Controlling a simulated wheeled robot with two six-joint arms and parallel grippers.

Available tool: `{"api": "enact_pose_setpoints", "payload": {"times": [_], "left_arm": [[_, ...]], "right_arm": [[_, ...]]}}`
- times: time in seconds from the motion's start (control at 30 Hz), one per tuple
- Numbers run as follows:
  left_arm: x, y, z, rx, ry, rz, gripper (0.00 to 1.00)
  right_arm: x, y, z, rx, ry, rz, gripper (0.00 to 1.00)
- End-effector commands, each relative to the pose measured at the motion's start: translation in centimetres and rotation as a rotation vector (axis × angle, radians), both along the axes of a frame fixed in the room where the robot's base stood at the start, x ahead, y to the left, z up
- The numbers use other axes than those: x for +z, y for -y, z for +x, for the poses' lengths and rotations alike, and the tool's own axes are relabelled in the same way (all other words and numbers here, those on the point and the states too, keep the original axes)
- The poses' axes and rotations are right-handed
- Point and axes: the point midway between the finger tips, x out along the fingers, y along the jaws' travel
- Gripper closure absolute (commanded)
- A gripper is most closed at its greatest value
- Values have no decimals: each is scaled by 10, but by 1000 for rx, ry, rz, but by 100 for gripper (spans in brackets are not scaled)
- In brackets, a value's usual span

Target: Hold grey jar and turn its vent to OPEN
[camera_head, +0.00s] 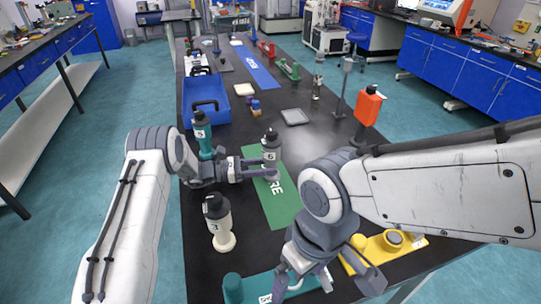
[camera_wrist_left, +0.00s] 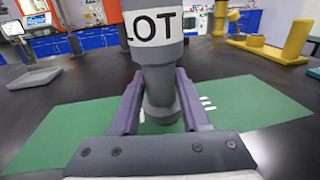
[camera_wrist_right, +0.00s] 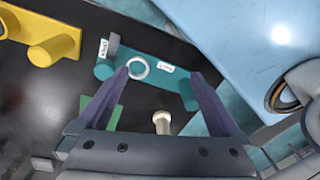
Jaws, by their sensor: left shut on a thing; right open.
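The grey jar (camera_head: 270,154) stands upright over the green mat, with a dark cap (camera_head: 271,135) on top. My left gripper (camera_head: 267,168) is shut on its narrow lower part. The left wrist view shows the jar close up (camera_wrist_left: 155,55), with a white label reading "LOT" and its top cut off. The vent's setting is too small to read. My right gripper (camera_head: 303,283) is open and empty near the front of the table, apart from the jar. Its two fingers (camera_wrist_right: 163,95) show spread over the teal fixture in the right wrist view.
The green mat (camera_head: 284,208) lies below the jar. A cream jar (camera_head: 222,231) and a teal jar (camera_head: 203,138) stand to its left. A teal fixture (camera_head: 233,288) and a yellow fixture (camera_head: 370,255) are at the front. An orange bottle (camera_head: 368,108) and blue bin (camera_head: 206,88) stand farther back.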

Motion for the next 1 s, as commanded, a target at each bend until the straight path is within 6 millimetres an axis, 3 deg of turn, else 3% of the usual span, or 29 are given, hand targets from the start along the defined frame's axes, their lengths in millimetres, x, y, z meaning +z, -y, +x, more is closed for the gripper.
{"api": "enact_pose_setpoints", "payload": {"times": [0.57,0.6,0.67,0.73,0.87,1.0], "left_arm": [[0,0,0,0,0,0,100],[0,0,0,0,0,0,100],[0,0,0,0,0,0,100],[0,0,0,0,0,0,100],[0,0,0,0,1,-1,100],[0,0,0,0,1,-1,100]], "right_arm": [[0,0,0,0,0,0,0],[0,0,0,0,0,0,4],[0,0,1,-1,2,0,27],[-1,-1,6,-6,16,3,28],[-7,-4,37,-29,94,20,28],[-16,-9,97,-55,251,57,28]]}}
